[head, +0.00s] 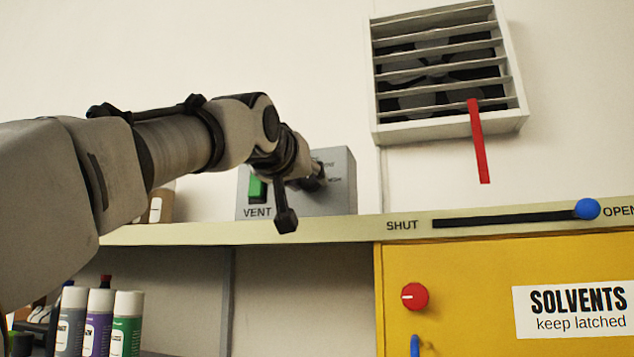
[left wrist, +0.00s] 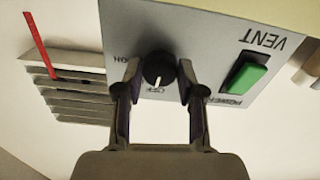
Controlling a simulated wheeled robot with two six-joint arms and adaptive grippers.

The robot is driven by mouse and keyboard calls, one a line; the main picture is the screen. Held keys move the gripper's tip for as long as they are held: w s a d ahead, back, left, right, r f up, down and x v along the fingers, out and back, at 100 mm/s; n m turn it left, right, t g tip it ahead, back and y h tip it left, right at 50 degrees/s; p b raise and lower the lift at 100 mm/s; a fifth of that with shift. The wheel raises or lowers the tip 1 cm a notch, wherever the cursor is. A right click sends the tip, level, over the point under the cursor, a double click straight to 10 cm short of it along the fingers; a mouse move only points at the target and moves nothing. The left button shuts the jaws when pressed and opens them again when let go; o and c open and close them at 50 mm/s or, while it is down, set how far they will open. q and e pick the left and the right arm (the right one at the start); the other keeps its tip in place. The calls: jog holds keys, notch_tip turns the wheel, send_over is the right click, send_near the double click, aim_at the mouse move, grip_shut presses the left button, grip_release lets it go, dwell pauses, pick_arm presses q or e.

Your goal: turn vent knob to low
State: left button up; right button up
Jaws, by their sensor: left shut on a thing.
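The grey vent box (head: 340,196) stands on the shelf in the head view, marked VENT, with a green power switch (head: 257,188). In the left wrist view the box face (left wrist: 205,30) appears upside down, with the green switch (left wrist: 246,77) at right. The black round vent knob (left wrist: 158,66) is there with a white pointer line towards a small label below it, too blurred to read surely. My left gripper (left wrist: 159,76) is shut on the knob, one finger at each side. In the head view my left gripper (head: 318,174) partly hides the knob. My right gripper is not in view.
A louvred wall vent (head: 445,65) with a red ribbon (head: 478,140) hanging down is above right. A blue slider knob (head: 587,209) sits near OPEN on the shelf edge. The yellow solvents cabinet (head: 460,270) has a red knob (head: 414,296). Spray cans (head: 97,320) stand lower left.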

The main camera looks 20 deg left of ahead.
pick_arm(q)
jog(key=m, duration=0.3)
jog(key=shift+m, duration=0.3)
jog(key=shift+r+m, duration=0.1)
jog(key=shift+m, duration=1.9)
jog(key=o, duration=1.1)
jog(key=shift+o, duration=0.2)
jog(key=shift+w, duration=0.35)
jog(key=shift+s, duration=0.2)
